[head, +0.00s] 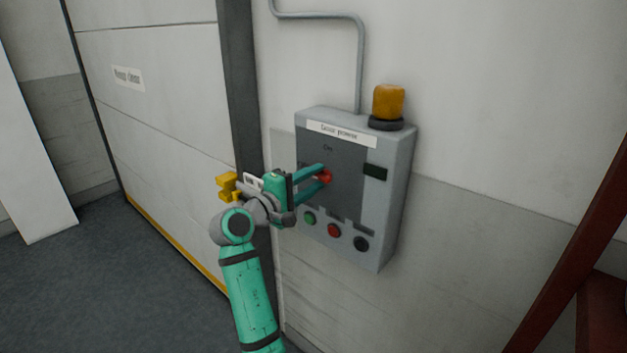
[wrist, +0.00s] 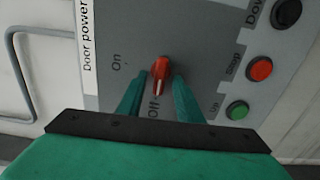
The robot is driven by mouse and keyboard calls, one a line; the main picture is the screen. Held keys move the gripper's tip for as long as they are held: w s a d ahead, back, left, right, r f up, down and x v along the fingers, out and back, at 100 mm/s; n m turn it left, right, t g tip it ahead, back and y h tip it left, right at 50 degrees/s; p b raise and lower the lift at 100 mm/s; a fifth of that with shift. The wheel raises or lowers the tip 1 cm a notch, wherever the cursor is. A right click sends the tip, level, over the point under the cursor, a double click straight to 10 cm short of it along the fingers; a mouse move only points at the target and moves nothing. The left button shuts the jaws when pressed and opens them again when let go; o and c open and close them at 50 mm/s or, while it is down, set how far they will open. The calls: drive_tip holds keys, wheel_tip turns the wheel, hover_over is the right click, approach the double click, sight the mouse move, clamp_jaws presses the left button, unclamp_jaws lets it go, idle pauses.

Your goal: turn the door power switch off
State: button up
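The door power switch is a red rotary knob (wrist: 160,72) on the dark face of a grey control box (head: 398,190). In the wrist view its white mark points down, toward the "Off" lettering; "On" is printed to its left. It also shows in the head view as a small red spot (head: 327,177) by my fingertips. My gripper (head: 321,175) is at the panel, one green finger on each side of the knob. In the wrist view my gripper (wrist: 159,84) looks open, with narrow gaps beside the knob. Contact cannot be made out.
Green (head: 310,217), red (head: 334,230) and black (head: 361,243) buttons sit low on the box. An amber beacon (head: 388,102) stands on top. A shutter door (head: 150,100) is at left. A dark red beam (head: 565,260) slants at right.

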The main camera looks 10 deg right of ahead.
drive_tip(key=v, duration=1)
drive_tip(key=shift+s+a, duration=0.3)
drive_tip(key=s+a+f+n+t+y, duration=0.1)
drive_tip(key=s+a+f+y, duration=0.15)
drive_tip(key=f, duration=0.85)
drive_tip(key=s+a+f+n+t+y, duration=0.1)
drive_tip(key=s+f+y, duration=0.2)
drive_tip(key=f, duration=0.7)
drive_tip(key=s+a+f+n+t+y, duration=0.1)
drive_tip(key=s+f+t+y, duration=0.15)
drive_tip(key=f, duration=0.85)
drive_tip(key=s+a+f+m+y, duration=0.15)
drive_tip(key=s+f, duration=0.25)
drive_tip(key=s, duration=0.5)
drive_tip(key=s+a+f+m+y, duration=0.1)
drive_tip(key=s+f+m+y, duration=0.15)
drive_tip(key=s, duration=0.65)
drive_tip(key=s+a+f+m+y, duration=0.1)
drive_tip(key=s+f+y, duration=0.1)
drive_tip(key=s+f, duration=0.5)
drive_tip(key=s+r+m, duration=0.3)
drive_tip(key=s+r, duration=0.2)
drive_tip(key=s, duration=0.4)
drive_tip(key=s+d+r+m, duration=0.1)
drive_tip(key=s+r+m, duration=0.1)
drive_tip(key=s+r, duration=0.3)
drive_tip(key=s, duration=0.4)
drive_tip(key=shift+s+d+m, duration=0.25)
drive_tip(key=shift+s+m, duration=0.1)
drive_tip(key=shift+m, duration=0.05)
